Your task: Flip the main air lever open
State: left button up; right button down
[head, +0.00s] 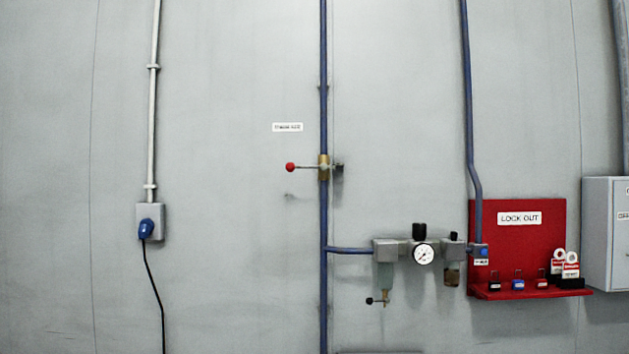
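The main air lever (305,167) is a thin rod with a red ball knob (290,167) on its left end. It lies level, pointing left, crosswise to the vertical blue pipe (323,100). It joins a brass valve body (323,168) on that pipe. A small white label (287,127), too small to read surely, is on the wall above and left of the lever. Neither of my grippers shows in the head view, and nothing touches the lever.
A regulator with a round gauge (423,254) hangs lower right of the valve. A red lockout board (545,235) with padlocks and tags is farther right, beside a grey cabinet (602,235). A blue plug (146,229) is in an outlet at left. The wall around the lever is clear.

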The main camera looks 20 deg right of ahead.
aim_at(290, 166)
jog(key=l+u, duration=0.2)
jog(key=l, duration=0.5)
jog(key=l+u, duration=0.2)
jog(key=l, duration=0.5)
jog(key=k+l+u, duration=0.2)
jog(key=l, duration=0.45)
jog(key=i+l+u, duration=0.15)
jog(key=i+l, duration=0.35)
jog(key=i+l+u, duration=0.2)
jog(key=i+l, duration=0.25)
jog(key=l, duration=0.15)
